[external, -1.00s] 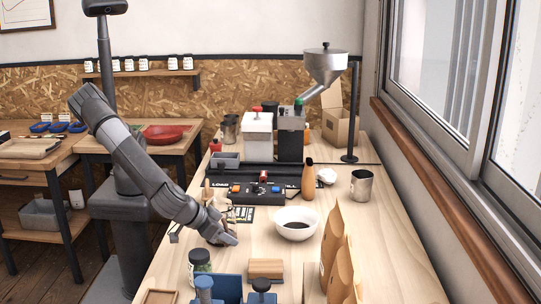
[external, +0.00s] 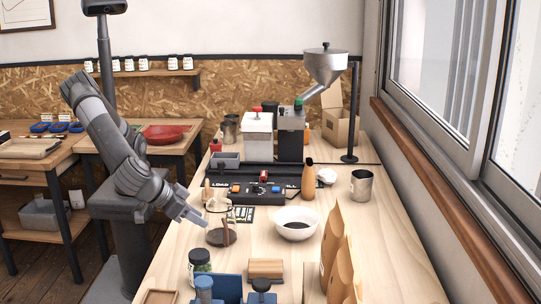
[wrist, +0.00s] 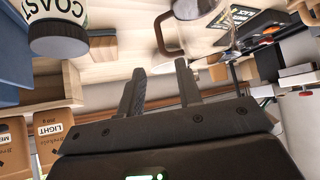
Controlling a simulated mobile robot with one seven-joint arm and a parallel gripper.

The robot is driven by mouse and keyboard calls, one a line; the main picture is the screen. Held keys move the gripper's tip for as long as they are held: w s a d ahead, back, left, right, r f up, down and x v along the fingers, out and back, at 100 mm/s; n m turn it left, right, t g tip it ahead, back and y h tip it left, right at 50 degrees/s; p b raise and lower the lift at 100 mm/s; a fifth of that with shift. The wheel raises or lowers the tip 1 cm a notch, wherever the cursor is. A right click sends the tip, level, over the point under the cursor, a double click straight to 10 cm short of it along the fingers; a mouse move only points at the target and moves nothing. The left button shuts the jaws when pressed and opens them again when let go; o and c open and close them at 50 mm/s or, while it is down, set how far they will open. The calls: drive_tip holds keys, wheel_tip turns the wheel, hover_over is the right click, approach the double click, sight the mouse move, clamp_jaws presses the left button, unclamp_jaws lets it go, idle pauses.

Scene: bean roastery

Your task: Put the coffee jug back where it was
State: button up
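The coffee jug (external: 222,234), clear glass with a brown handle, stands upright on the wooden bench, left of the white bowl. Some dark content shows low in it. In the wrist view only part of the jug (wrist: 198,10) shows at the top edge, with its brown handle facing my fingers. My gripper (external: 203,225) is just left of the jug in the external view. In the wrist view my gripper (wrist: 160,75) has its two fingers apart with nothing between them, and the handle lies beyond the tips.
A black control panel (external: 262,194) lies behind the jug. A metal cup (external: 361,186) is at the right.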

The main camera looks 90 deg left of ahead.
drive_tip(key=shift+s+r, duration=0.15)
drive_tip(key=w+a+r+g, duration=0.1)
drive_tip(key=w+a, duration=0.1)
drive_tip(key=a, duration=0.3)
drive_tip(key=w+a+g, duration=0.1)
drive_tip(key=w+a, duration=0.1)
drive_tip(key=a, duration=0.3)
drive_tip(key=w+a+r+g+h, duration=0.1)
drive_tip(key=w+a, duration=0.1)
drive_tip(key=a, duration=0.3)
drive_tip(key=shift+w+a+r+g, duration=0.2)
drive_tip(key=shift+a+r+g, duration=0.1)
drive_tip(key=shift+r, duration=0.05)
drive_tip(key=s+a+r+m+h, duration=0.1)
drive_tip(key=s+a+r+h, duration=0.15)
drive_tip(key=a, duration=0.65)
drive_tip(key=s+a+r+m+h, duration=0.1)
drive_tip(key=s+a+r, duration=0.2)
drive_tip(key=a, duration=0.6)
drive_tip(key=s+a+r+m+h, duration=0.1)
drive_tip(key=s+a+r+m, duration=0.15)
drive_tip(key=a, duration=0.75)
drive_tip(key=s+a+m+t, duration=0.1)
drive_tip(key=s+a, duration=0.5)
drive_tip(key=s, duration=0.5)
drive_tip(key=shift+s+a+t+y, duration=0.3)
drive_tip(key=shift+s+y, duration=0.05)
drive_tip(key=shift+s, duration=0.05)
